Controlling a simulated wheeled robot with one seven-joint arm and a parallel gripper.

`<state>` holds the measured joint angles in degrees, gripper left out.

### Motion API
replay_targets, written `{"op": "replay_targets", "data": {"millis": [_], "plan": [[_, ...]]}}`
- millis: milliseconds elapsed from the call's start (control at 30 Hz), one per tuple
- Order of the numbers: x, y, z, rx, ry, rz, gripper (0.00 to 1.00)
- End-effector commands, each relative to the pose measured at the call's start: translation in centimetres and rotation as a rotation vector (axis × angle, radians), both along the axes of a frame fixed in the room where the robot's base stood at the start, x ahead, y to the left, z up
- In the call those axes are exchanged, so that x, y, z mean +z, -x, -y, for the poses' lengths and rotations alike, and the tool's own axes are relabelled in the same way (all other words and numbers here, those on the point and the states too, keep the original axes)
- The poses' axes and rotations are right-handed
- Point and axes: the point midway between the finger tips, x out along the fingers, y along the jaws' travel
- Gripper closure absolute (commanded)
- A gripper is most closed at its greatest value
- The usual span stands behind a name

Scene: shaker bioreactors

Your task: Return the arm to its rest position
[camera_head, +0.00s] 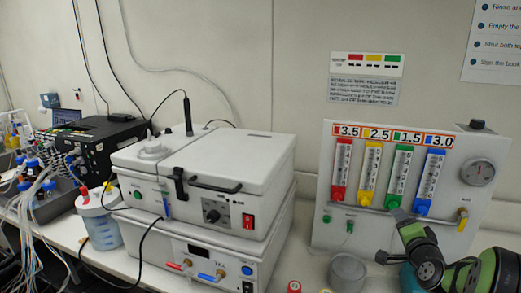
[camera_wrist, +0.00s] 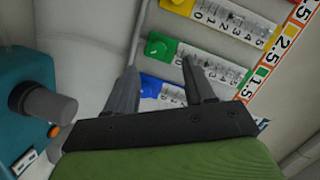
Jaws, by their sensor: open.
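My arm, with green and dark links, comes in from the lower right in the head view. My gripper (camera_head: 391,235) is in front of the lower part of the flowmeter panel (camera_head: 325,190), below the green and blue tubes. In the wrist view my gripper (camera_wrist: 160,66) is open, its two grey fingers apart with nothing held between them. Beyond the fingers show the green knob (camera_wrist: 158,47) and part of the blue tube's knob (camera_wrist: 150,86). I cannot tell how much gap there is between the fingertips and the panel.
A white two-tier shaker unit (camera_head: 215,190) stands left of the panel. A grey cylinder (camera_head: 347,270) stands on the bench before the panel. A teal device (camera_wrist: 35,85) is close at the left in the wrist view. Bottles and tubing crowd the far left.

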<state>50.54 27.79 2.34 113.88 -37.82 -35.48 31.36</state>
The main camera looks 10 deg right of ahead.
Motion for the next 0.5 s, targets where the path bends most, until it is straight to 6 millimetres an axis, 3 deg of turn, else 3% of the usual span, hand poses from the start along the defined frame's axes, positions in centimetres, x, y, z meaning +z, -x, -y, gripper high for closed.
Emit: {"op": "replay_targets", "data": {"millis": [33, 100, 200, 267, 333, 400, 500], "plan": [[1.7, -0.6, -4.8, 0.1, 0.075, -0.078, 0.47], [2.6, 0.2, -11.0, 0.233, 0.188, -0.221, 0.47], [3.2, 3.7, -18.8, 0.404, 0.354, -0.418, 0.47], [3.3, 6.9, -22.5, 0.496, 0.448, -0.526, 0.47], [3.0, 11.5, -25.9, 0.594, 0.548, -0.644, 0.47], [2.5, 16.5, -28.2, 0.685, 0.636, -0.751, 0.47], [1.3, 23.2, -29.9, 0.795, 0.723, -0.876, 0.47]]}}
